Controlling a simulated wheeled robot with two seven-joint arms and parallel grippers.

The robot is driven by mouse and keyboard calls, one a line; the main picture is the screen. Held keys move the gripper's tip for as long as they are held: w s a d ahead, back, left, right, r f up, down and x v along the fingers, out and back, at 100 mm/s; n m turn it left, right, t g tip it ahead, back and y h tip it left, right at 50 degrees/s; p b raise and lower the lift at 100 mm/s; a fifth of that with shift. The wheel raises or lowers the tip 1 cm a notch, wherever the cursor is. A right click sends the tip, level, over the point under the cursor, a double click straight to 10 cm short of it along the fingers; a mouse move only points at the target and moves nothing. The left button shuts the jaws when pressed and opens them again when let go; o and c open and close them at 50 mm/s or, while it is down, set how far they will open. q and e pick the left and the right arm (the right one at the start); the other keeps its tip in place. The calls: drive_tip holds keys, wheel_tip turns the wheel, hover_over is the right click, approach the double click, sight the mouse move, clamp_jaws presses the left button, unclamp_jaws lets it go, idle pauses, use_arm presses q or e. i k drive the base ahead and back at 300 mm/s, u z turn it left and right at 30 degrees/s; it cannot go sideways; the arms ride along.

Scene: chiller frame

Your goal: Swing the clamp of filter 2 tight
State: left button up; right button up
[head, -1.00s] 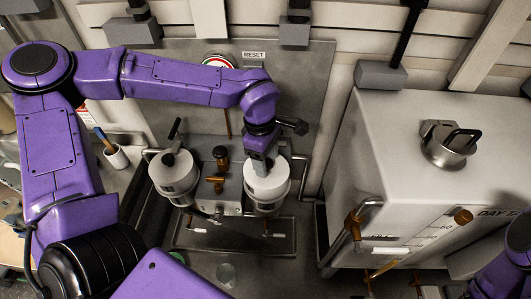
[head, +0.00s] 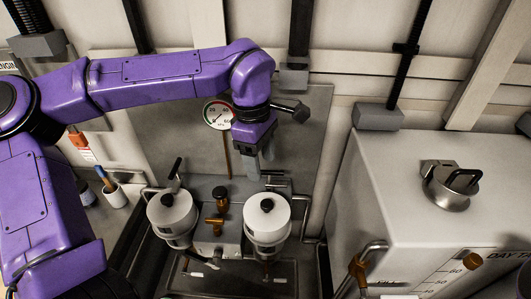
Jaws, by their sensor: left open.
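Two white filter canisters stand side by side on a grey housing: the left filter (head: 172,215) and the right filter (head: 267,220), each with a black knob on its lid. No number is readable on either, so I cannot tell which is filter 2. A dark clamp lever (head: 177,168) stands up tilted behind the left filter. A dark bar (head: 280,186), possibly the other clamp's lever, shows behind the right filter. My left gripper (head: 260,160) is open, pointing down just behind and above the right filter, apart from its lid. My right gripper is out of view.
Brass valve parts (head: 220,200) sit between the filters. A round gauge (head: 219,114) is on the panel behind, left of my gripper. A large white tank (head: 420,180) stands at the right. A cup with tools (head: 115,194) is at the left.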

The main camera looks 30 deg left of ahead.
sight(270, 178)
drive_tip(key=k, duration=1)
